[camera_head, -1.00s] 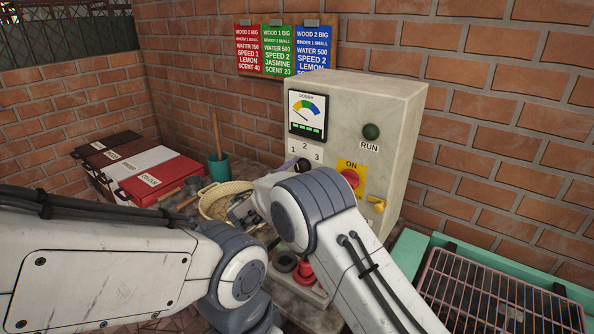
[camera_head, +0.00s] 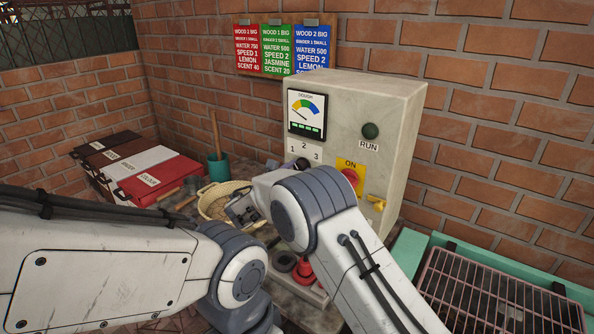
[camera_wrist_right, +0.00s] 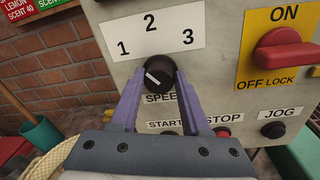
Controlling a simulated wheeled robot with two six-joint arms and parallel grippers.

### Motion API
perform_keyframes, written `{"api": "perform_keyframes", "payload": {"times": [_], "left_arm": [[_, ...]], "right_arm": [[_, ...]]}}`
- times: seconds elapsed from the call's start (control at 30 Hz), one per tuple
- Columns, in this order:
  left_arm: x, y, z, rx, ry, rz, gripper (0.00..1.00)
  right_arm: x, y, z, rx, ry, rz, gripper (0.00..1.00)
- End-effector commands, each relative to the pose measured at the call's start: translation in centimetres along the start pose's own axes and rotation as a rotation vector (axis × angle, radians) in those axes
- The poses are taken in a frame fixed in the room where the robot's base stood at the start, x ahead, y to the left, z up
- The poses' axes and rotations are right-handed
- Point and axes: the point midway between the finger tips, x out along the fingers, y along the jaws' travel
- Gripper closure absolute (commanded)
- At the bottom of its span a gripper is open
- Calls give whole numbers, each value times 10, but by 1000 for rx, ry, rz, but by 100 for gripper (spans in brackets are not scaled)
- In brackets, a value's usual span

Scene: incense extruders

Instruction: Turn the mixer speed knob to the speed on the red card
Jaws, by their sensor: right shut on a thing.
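The speed knob (camera_wrist_right: 158,76) is black and round with a white pointer mark, under a plate numbered 1, 2, 3 (camera_wrist_right: 150,30). The mark slants to the upper left, toward the 1. My right gripper (camera_wrist_right: 159,84) is shut on the knob, a purple finger on each side. In the head view the knob (camera_head: 303,163) shows just beyond my right arm; the fingers are mostly hidden. The red card (camera_head: 247,50) on the wall reads SPEED 1. My left arm comes in from the left, but its gripper is out of sight.
The mixer panel also bears a red ON/OFF switch (camera_wrist_right: 285,50), a STOP button (camera_wrist_right: 222,132) and a JOG button (camera_wrist_right: 273,130). A woven basket (camera_head: 212,191) stands left of my right wrist. A teal-framed rack (camera_head: 500,290) is at the lower right.

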Motion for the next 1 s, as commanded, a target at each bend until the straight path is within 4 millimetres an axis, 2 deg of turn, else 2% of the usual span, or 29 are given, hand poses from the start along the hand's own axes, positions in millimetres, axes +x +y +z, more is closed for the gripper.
{"api": "perform_keyframes", "payload": {"times": [0.3, 0.8, 0.83, 0.87, 0.9, 1.0], "left_arm": [[-3, 0, 0, 0, 0, 0, 100], [-3, 0, 0, 0, 0, 0, 100], [-3, 0, 0, 0, 0, 0, 100], [-3, 0, 0, 0, 0, 0, 100], [-3, 0, 0, 0, 0, 0, 100], [-3, 0, 0, 0, 0, 0, 100]], "right_arm": [[-2, 0, -3, -123, 12, -5, 100], [-3, 1, -4, -145, 15, -5, 100], [-3, 1, -4, -145, 15, -5, 42], [-3, 1, -4, -144, 15, -5, 30], [-3, 1, -3, -144, 15, -5, 24], [-2, 1, -2, -142, 13, -6, 24]]}}
